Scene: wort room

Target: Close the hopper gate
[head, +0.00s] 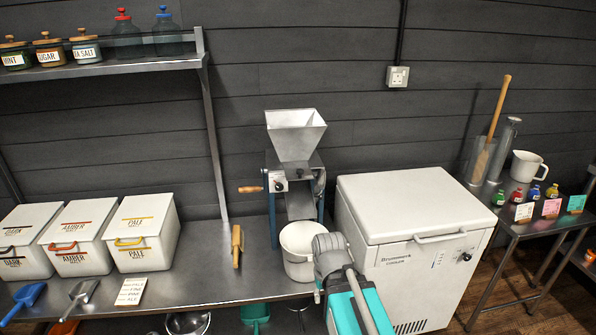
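A grain mill with a flared grey metal hopper (296,138) stands on the steel bench against the wall. Its dark body carries a small pale plate with a dark knob (279,186) below the hopper. A wooden-handled crank (250,189) sticks out to the left. I cannot tell which part is the gate or how it is set. A white bucket (297,262) stands below the mill's chute (299,206). The grey end of my arm is in front of the bucket's right side, lower than the hopper. My gripper's fingertips are hidden, so its opening does not show.
A white cooler (405,215) stands close on the right of the mill. A wooden-handled brush (237,246) is on the bench left of the bucket. Lidded bins (142,232) stand farther left, under a shelf (110,68).

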